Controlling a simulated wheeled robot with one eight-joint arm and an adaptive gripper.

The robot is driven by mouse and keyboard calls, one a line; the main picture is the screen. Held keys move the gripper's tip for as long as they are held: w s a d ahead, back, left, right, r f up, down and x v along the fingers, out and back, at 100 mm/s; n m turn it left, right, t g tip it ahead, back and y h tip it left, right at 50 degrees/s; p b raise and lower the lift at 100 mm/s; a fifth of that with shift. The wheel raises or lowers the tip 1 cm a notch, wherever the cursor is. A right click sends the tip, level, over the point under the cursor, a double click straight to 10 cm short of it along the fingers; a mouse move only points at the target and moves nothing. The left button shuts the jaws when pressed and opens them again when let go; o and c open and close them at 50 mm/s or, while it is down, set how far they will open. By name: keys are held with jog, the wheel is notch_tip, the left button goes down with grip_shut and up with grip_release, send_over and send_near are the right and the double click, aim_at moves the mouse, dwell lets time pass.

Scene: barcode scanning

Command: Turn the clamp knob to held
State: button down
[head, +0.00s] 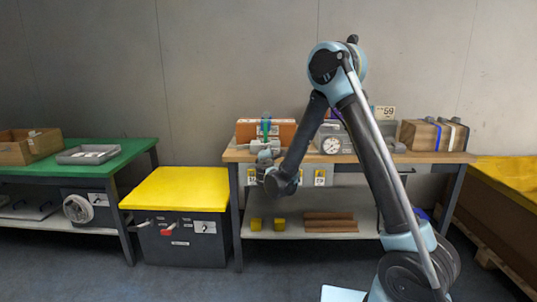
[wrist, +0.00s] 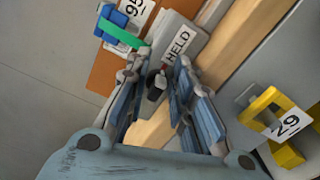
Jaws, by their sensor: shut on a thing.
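The clamp (wrist: 184,28) is a grey block with a white HELD label (wrist: 179,42) on its face, in the wrist view. In the head view the grey clamp (head: 255,144) stands at the left front of the wooden bench. Its small dark knob (wrist: 157,86) shows between the fingers in the wrist view. My gripper (wrist: 163,60) is shut on the knob, with one blue-grey finger on each side. In the head view my gripper (head: 266,157) is small at the bench's front edge, partly hidden by my wrist. The knob's exact angle is hard to tell.
An orange-brown block (head: 278,132) with a green strap and blue part sits behind the clamp. A round gauge (head: 331,145) stands to the right. A yellow handle (wrist: 264,105) tagged 29 is below the bench edge. A yellow-topped cabinet (head: 185,188) stands left.

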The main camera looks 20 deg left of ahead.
jog(key=m, duration=0.3)
jog(key=shift+s+a+f, duration=0.1)
jog(key=shift+a+f, duration=0.2)
jog(key=shift+a+m, duration=0.2)
jog(key=shift+m, duration=0.1)
jog(key=c, duration=1.7)
grip_release()
jog(key=shift+d+v, duration=0.25)
jog(key=shift+v, duration=1.1)
jog(key=shift+d+v, duration=0.3)
jog(key=shift+v, duration=1)
jog(key=shift+d+v, duration=0.25)
jog(key=shift+v, duration=1.1)
